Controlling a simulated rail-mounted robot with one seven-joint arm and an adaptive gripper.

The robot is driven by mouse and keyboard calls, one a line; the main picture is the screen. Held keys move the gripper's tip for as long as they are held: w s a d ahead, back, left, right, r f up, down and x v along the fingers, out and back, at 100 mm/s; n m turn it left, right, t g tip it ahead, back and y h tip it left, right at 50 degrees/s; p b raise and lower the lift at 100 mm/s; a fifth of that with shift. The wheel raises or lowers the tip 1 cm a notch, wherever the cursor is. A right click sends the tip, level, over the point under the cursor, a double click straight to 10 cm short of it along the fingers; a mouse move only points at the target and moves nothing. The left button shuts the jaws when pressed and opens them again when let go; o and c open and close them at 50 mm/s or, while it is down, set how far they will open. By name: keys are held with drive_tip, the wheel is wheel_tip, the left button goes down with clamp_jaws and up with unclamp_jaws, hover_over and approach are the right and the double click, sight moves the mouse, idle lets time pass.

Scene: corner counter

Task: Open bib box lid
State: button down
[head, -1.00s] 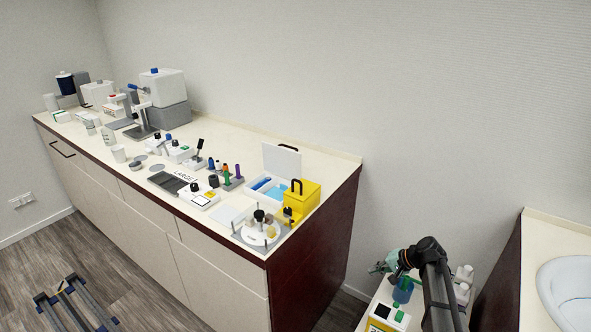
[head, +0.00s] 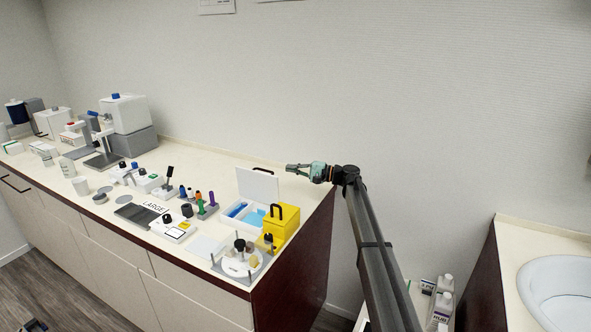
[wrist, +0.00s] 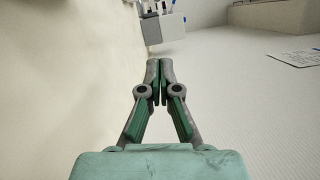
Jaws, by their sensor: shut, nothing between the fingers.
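A white open-topped box (head: 238,219) with light blue and darker blue contents stands near the right end of the counter. Its white lid (head: 257,186) is raised upright at the back; no label is readable, so I cannot tell whether this is the bib box. My gripper (head: 289,167) is at the height of the lid's upper edge, to its right in the picture, fingers pointing left. In the wrist view the two fingers (wrist: 159,66) are together with nothing between them. A grey-white box-shaped object (wrist: 164,29) shows beyond the fingertips there.
A yellow box (head: 283,225) with a black handle stands at the white box's right. A round white stand (head: 238,264) is in front. Coloured bottles and small devices crowd the left. The wall (head: 300,80) is close behind the counter.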

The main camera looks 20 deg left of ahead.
sight(267, 171)
drive_tip(key=s+a+p, duration=0.3)
drive_tip(key=s+a, duration=0.1)
drive_tip(key=a, duration=0.3)
drive_tip(key=shift+s+r, duration=0.15)
drive_tip(key=shift+r, duration=0.25)
drive_tip(key=shift+s, duration=0.1)
drive_tip(key=s+n+b, duration=0.1)
drive_tip(key=b, duration=0.1)
drive_tip(key=s+n+b, duration=0.1)
drive_tip(key=b, duration=0.1)
drive_tip(key=shift+a+r+b, duration=0.15)
drive_tip(key=shift+r+b, duration=0.15)
drive_tip(key=shift+s+a+r+n+h, duration=0.1)
drive_tip(key=shift+s+r+n+h, duration=0.2)
drive_tip(key=shift+r+n, duration=0.1)
drive_tip(key=shift+w, duration=0.1)
